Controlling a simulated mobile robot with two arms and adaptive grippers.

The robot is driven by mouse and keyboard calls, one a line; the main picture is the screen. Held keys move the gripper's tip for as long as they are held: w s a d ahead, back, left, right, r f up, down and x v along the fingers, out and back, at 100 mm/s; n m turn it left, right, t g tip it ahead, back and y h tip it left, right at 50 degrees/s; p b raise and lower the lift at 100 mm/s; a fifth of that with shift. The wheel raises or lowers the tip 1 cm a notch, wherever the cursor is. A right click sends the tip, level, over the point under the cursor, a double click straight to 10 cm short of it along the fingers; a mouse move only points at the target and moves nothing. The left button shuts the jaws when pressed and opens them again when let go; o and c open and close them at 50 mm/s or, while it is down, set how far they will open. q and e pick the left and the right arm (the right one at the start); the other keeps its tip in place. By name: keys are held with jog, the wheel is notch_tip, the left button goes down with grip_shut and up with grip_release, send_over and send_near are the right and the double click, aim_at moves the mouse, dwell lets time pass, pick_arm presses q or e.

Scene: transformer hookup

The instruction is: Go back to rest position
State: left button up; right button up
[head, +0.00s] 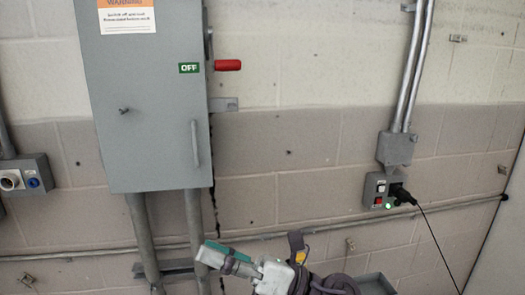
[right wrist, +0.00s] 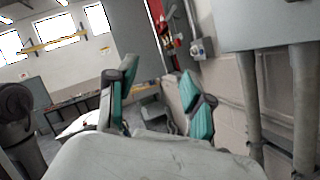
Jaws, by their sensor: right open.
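My right gripper (head: 222,254) shows at the bottom middle of the head view, below the grey electrical cabinet (head: 150,150) and in front of the wall. Its teal-padded fingers point left in that view. In the right wrist view the right gripper (right wrist: 160,95) has its two fingers spread apart, with nothing between them. My left gripper is not in either view.
A red lever handle (head: 228,65) sticks out from the cabinet's right side, beside an "OFF" label. An outlet box (head: 376,190) at right has a black plug (head: 402,195) in it, its cord hanging down. Conduits (right wrist: 304,110) run down beside the gripper.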

jog(key=w+d+f+m+t+h, duration=0.25)
jog(key=d+m+t+h, duration=0.4)
jog(key=m+t, duration=0.4)
jog(key=w+d+f+m+t+h, duration=0.1)
jog(key=w+d+m+t+h, duration=0.5)
jog(key=m, duration=0.8)
jog(key=s+d+f+m+g+h, duration=0.3)
jog(key=s+d+f+m+h, duration=0.15)
jog(key=d+f+m, duration=0.4)
jog(key=s+d+f+m+g+h, duration=0.3)
jog(key=d+f+m+h, duration=0.25)
jog(key=f, duration=0.55)
jog(key=s+d+f+m+g, duration=0.1)
jog(key=s+f+m+g, duration=0.1)
jog(key=s+f+g, duration=0.6)
jog(key=s+d+f+m+g, duration=0.1)
jog(key=s+f+m+g, duration=0.3)
jog(key=s, duration=0.9)
notch_tip(320, 180, down, 30)
jog(key=s+n+b, duration=0.1)
jog(key=s, duration=0.1)
jog(key=s+d+f, duration=0.2)
jog(key=s+f, duration=1.2)
jog(key=s, duration=0.2)
jog(key=shift+d+f+y+b, duration=0.3)
jog(key=shift+f+y, duration=0.05)
jog(key=shift+f, duration=0.05)
